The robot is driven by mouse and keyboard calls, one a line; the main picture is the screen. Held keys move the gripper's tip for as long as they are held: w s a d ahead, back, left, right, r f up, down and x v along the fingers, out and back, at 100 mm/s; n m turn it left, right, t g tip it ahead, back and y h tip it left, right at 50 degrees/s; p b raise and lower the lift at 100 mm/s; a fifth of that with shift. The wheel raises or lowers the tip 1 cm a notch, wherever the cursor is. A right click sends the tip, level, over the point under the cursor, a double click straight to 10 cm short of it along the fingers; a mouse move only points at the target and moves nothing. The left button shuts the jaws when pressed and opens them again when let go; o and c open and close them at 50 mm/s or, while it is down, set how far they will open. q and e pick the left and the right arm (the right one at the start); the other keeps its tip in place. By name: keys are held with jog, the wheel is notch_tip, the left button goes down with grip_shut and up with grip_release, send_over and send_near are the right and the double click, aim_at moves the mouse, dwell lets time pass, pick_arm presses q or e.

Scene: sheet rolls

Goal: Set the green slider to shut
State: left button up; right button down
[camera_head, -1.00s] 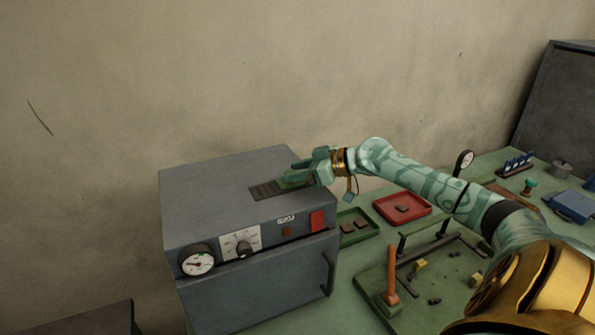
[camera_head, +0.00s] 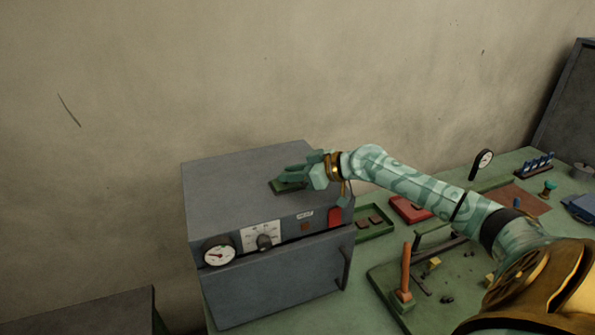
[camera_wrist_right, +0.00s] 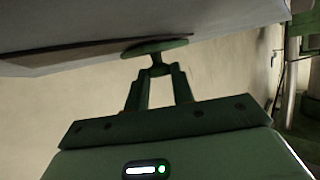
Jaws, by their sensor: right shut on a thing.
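The green slider (camera_head: 288,187) is a flat plate on top of the grey oven (camera_head: 235,175). It lies over the spot of the slatted vent, and I see no dark slats beside it. My right gripper (camera_head: 286,176) is low over the oven top, shut on the slider's grip. In the right wrist view, the fingertips (camera_wrist_right: 158,71) close around the stem under the slider's rounded green plate (camera_wrist_right: 155,48). The fingers hide part of the slider in the head view. My left gripper is not in view.
The oven front has a gauge (camera_head: 219,252), a dial (camera_head: 264,242), a red block (camera_head: 335,217) and a door handle (camera_head: 347,268). To its right are a green tray (camera_head: 378,234), a red tray (camera_head: 410,209) and a board with an orange post (camera_head: 406,270).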

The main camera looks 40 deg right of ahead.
aim_at(309, 193)
jog(key=c, duration=1.2)
grip_release()
jog(key=shift+a, duration=0.2)
jog(key=shift+w+a, duration=0.1)
jog(key=shift+a, duration=0.05)
jog(key=shift+s+d+r, duration=0.1)
jog(key=shift+s+d, duration=0.35)
jog(key=v, duration=0.4)
jog(key=shift+s+b, duration=0.1)
jog(key=shift+b, duration=0.2)
pick_arm(q)
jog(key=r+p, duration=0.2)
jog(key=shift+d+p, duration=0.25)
jog(key=shift+p, duration=0.05)
pick_arm(e)
jog(key=v, duration=1.1)
jog(key=shift+a+r, duration=0.2)
jog(key=shift+r, duration=0.05)
